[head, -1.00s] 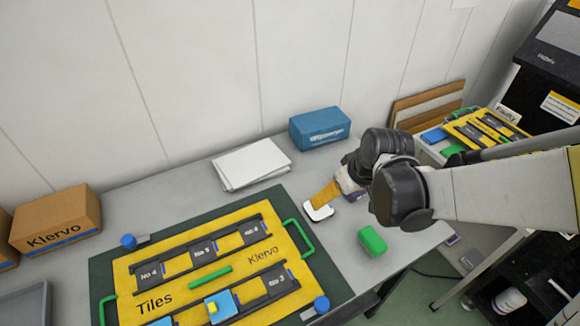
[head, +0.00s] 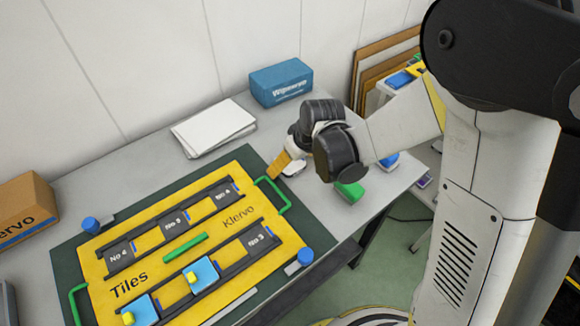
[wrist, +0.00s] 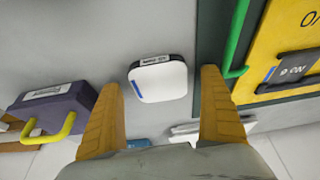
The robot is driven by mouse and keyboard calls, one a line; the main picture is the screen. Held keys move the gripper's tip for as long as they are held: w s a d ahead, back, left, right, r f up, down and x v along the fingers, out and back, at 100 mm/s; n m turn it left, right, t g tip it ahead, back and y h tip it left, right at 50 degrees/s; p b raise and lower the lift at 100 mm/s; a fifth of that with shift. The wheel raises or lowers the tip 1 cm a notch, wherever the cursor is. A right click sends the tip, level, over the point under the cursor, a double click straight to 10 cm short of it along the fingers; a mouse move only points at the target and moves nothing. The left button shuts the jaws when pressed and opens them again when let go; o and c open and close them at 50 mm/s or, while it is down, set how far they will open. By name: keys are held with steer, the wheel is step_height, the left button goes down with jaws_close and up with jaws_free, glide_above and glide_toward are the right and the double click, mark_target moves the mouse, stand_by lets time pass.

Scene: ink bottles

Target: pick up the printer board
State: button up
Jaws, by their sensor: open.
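A white, rounded, flat block (wrist: 158,80) with a blue stripe and a label too small to read lies on the grey table. It is the likeliest printer board, though I cannot confirm that from the label. My gripper (wrist: 164,105) is open, with one orange finger on each side of the block in the wrist view and nothing held. In the head view my gripper (head: 281,165) points down at the table just right of the yellow tile board, and the white block (head: 295,168) is mostly hidden by it.
The yellow tile board (head: 147,250) on a dark green mat is close by, its green handle (wrist: 238,40) near one finger. A purple box (wrist: 65,108) with a yellow handle is beside the other finger. A green block (head: 349,192), white stack (head: 214,127) and blue box (head: 281,82) stand around.

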steer(key=shift+r, duration=0.1)
steer(key=c, duration=1.4)
